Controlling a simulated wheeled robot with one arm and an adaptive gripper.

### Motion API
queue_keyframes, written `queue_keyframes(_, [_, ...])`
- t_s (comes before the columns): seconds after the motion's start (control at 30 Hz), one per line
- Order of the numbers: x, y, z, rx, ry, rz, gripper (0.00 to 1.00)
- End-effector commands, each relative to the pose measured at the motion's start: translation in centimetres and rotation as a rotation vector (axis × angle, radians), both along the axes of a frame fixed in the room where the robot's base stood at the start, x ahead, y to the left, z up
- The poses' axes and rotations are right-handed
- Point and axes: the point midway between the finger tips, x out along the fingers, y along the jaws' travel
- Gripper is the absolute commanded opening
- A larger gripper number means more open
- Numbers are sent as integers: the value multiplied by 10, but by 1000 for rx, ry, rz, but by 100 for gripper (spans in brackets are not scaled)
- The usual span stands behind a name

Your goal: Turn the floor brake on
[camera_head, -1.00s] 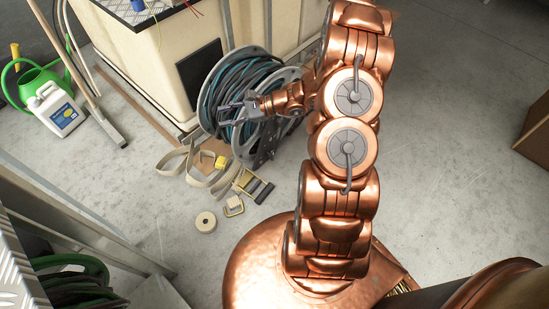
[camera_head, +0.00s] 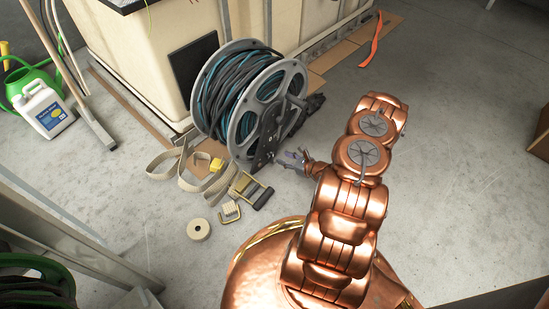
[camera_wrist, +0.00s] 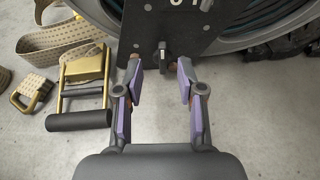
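A grey hose reel (camera_head: 244,92) wound with dark and teal hose stands on the floor in front of a cream tank. Its dark side plate (camera_wrist: 166,30) shows in the wrist view, with partly cropped white marks near the top. A small black lever or knob (camera_wrist: 162,56) sits at the plate's lower edge, and I take it for the floor brake. My gripper (camera_head: 291,160) is low beside the reel's plate. In the wrist view my gripper (camera_wrist: 160,82) is open and empty, with its purple-padded fingers to either side of the lever and apart from it.
A ratchet strap (camera_head: 250,189) with a black handle, loose webbing (camera_head: 170,168) and a tape roll (camera_head: 198,229) lie left of my gripper. A white jug (camera_head: 44,108) and a green watering can stand far left.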

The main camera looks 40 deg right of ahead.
Motion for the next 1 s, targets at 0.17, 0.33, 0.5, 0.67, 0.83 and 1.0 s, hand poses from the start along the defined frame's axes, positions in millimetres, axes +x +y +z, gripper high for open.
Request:
queue_keyframes(0.17, [2, -2, -12, 3, 8, -16, 39])
queue_keyframes(0.33, [21, 3, -20, 1, 5, -13, 39])
queue_keyframes(0.5, [43, 8, -29, 1, 4, -12, 39])
queue_keyframes(0.67, [58, 11, -34, 1, 5, -13, 39])
queue_keyframes(0.83, [66, 14, -36, 3, 5, -14, 39])
queue_keyframes(1.0, [68, 14, -36, 4, 5, -15, 39])
